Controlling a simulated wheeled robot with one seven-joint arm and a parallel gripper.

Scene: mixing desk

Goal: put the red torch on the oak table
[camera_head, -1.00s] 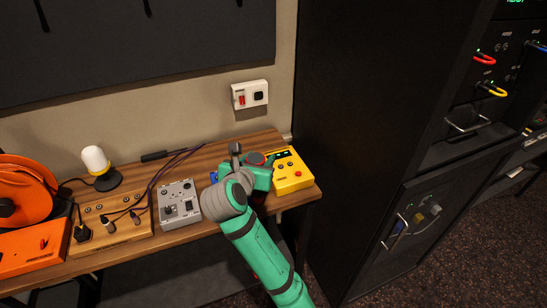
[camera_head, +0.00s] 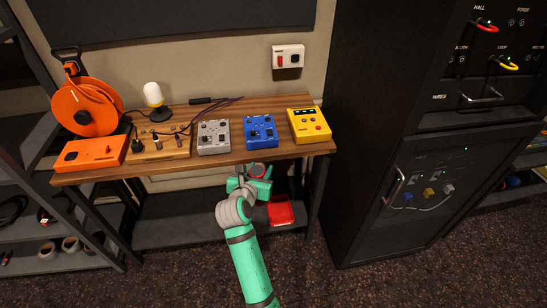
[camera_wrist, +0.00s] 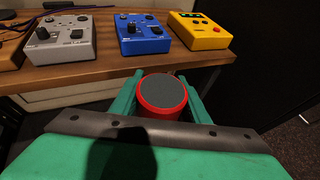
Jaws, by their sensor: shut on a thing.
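The red torch (camera_wrist: 163,97), a red cylinder with a dark grey round face, is between the fingers of my gripper (camera_wrist: 158,92) in the wrist view. My gripper is shut on it, with the grey face turned up toward the wrist camera. In the head view the torch (camera_head: 256,170) shows as a small red ring, mostly hidden by my gripper (camera_head: 254,175). The oak table (camera_head: 292,151) is the wooden desk behind it. My gripper holds the torch in front of the table's front edge, apart from the top.
A grey box (camera_head: 213,137), a blue box (camera_head: 261,132) and a yellow box (camera_head: 309,125) stand along the table's right half. An orange reel (camera_head: 87,107) and a lamp (camera_head: 154,94) are at left. A red box (camera_head: 280,212) sits below. A black rack (camera_head: 365,130) stands right.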

